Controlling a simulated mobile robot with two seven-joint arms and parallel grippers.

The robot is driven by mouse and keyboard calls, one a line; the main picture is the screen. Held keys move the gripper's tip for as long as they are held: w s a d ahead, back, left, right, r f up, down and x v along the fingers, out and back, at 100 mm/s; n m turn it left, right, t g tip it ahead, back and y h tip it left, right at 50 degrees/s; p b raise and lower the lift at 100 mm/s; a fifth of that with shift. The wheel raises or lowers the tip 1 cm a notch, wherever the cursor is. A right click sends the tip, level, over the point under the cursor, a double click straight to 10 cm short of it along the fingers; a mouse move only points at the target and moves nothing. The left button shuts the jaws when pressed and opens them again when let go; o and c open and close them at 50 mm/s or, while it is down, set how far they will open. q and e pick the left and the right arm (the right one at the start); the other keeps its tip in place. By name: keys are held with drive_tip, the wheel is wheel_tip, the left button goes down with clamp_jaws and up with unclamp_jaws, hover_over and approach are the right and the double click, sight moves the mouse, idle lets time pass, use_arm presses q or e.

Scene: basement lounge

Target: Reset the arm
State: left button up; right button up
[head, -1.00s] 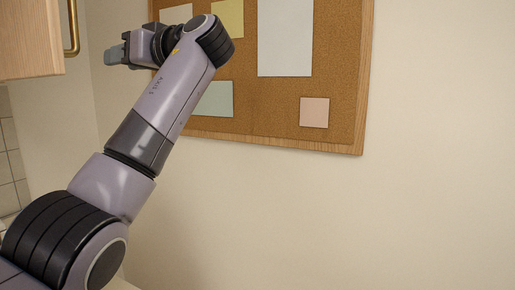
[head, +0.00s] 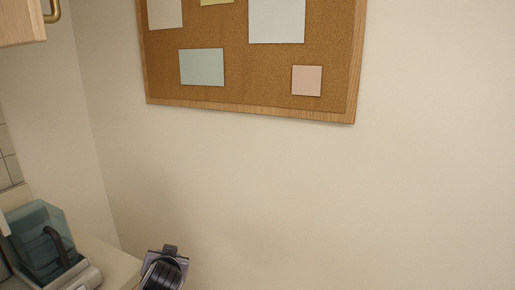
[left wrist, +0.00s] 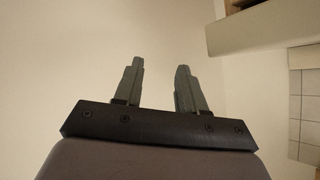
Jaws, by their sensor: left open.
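My left gripper (left wrist: 159,82) shows in the left wrist view with its two grey fingers apart and nothing between them. Behind the fingers is plain wall. In the head view only a small part of my left arm shows at the bottom edge, beside the counter, and the gripper's fingers cannot be made out there. My right gripper is in neither view.
A counter (head: 114,262) at the lower left holds an appliance with a translucent blue container (head: 36,232). A wooden cabinet with a brass handle (head: 51,10) is at upper left. A corkboard (head: 265,75) with several papers hangs on the wall. The right side shows bare wall.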

use_arm(q)
drive_tip(key=s+d+f+m+h, duration=0.15)
drive_tip(key=s+f+h, duration=0.25)
drive_tip(key=s+f, duration=1.05)
drive_tip(key=s+f+h, duration=0.2)
drive_tip(key=s, duration=1.6)
drive_tip(key=shift+s+d+g, duration=0.25)
drive_tip(key=shift+d+g, duration=0.15)
drive_tip(key=shift+d, duration=0.05)
